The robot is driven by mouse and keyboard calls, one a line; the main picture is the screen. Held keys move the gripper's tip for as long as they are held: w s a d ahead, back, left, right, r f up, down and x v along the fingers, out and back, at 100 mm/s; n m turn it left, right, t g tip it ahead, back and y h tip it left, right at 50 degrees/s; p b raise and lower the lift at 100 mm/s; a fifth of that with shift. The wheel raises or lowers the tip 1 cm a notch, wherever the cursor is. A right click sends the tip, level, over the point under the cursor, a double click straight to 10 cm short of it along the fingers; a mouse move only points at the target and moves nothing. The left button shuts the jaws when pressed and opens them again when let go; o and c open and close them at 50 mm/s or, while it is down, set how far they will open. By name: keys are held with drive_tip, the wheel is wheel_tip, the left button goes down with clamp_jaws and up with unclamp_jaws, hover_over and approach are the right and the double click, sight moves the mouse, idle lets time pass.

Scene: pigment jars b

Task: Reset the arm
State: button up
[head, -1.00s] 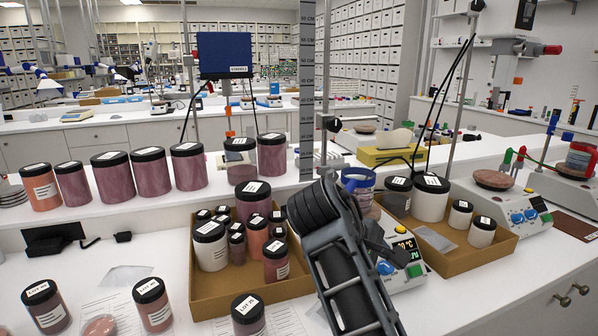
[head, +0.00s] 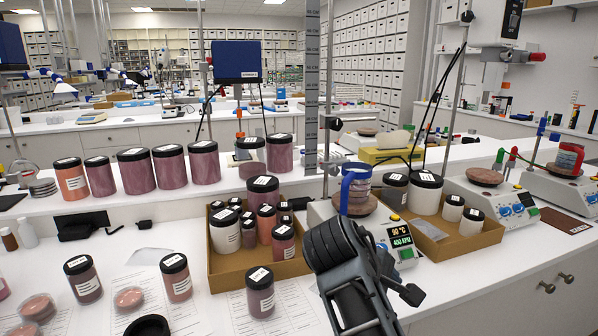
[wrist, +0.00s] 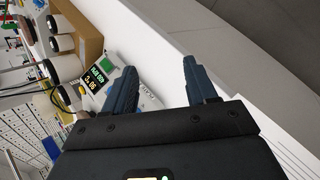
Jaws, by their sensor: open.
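My arm reaches into the head view from the bottom, right of centre. My gripper (head: 402,280) is at its end, low over the front of the bench beside the hotplate. In the wrist view my gripper (wrist: 164,88) shows two dark blue fingers spread apart with nothing between them. Beyond them are the white bench edge and the hotplate's display. A hotplate (head: 398,262) reading 90 °C and 400 RPM stands just behind my gripper. A blue-handled jug (head: 357,190) stands on its plate.
A cardboard tray of jars (head: 260,270) stands left of my arm; another tray (head: 455,250) stands to the right. Loose labelled jars (head: 84,280) are at front left. Bare bench (head: 460,290) lies right of my gripper.

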drive_tip(key=s+d+f+t+y, duration=0.3)
drive_tip(key=s+f, duration=1)
drive_tip(key=f, duration=0.5)
drive_tip(key=s+f+m+t+y, duration=0.1)
drive_tip(key=s+m+t+y, duration=0.2)
drive_tip(key=s, duration=1.1)
drive_tip(key=s+d+r+m+t, duration=0.2)
drive_tip(key=s+r+m+t, duration=0.2)
drive_tip(key=s+r, duration=1.4)
drive_tip(key=s+m, duration=0.2)
drive_tip(key=m, duration=0.1)
drive_tip(key=shift+d+r+m+t+y, duration=0.2)
drive_tip(key=shift+m+t+y, duration=0.1)
drive_tip(key=shift+m+y, duration=0.1)
